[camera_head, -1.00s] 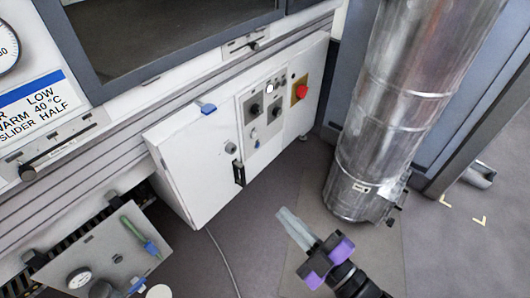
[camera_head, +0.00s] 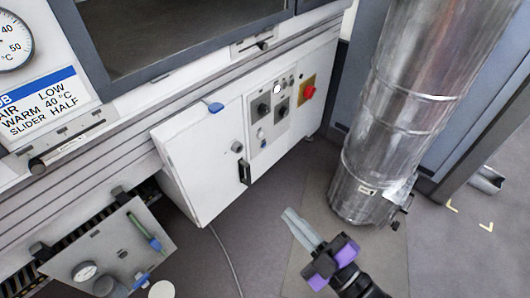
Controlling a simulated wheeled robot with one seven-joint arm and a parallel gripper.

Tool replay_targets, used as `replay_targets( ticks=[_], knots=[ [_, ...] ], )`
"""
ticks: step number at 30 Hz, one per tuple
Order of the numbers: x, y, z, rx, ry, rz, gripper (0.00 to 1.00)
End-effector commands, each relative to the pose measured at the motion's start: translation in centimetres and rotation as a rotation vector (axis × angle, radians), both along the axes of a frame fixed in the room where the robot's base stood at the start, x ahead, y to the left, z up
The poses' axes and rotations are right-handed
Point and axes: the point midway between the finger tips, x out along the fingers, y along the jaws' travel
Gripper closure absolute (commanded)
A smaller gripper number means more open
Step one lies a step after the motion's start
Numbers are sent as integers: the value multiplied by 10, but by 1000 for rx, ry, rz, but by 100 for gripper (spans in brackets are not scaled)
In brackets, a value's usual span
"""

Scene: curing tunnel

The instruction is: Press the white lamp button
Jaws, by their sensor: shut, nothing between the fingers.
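The white lamp button (camera_head: 277,88) is a small bright round disc on the grey control panel (camera_head: 258,138) of the white cabinet. It sits near the panel's top, above the black knobs. My gripper (camera_head: 290,216), with pale fingers and a purple body, is in the lower middle of the head view. Its fingers are together and hold nothing. It points up and left towards the cabinet and appears well apart from the button. Nothing hides the button.
A red stop button (camera_head: 308,92) on a yellow plate is right of the lamp button. A large metal duct (camera_head: 400,110) stands at right. The cabinet door has a black handle (camera_head: 244,172).

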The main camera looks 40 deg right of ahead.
Motion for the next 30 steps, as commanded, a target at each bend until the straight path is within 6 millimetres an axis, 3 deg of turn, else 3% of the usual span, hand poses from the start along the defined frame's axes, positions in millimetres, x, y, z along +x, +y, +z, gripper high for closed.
replay_targets(
  ticks=[30],
  knots=[
    [0,-1,0,41,1,-2,100]
  ],
)
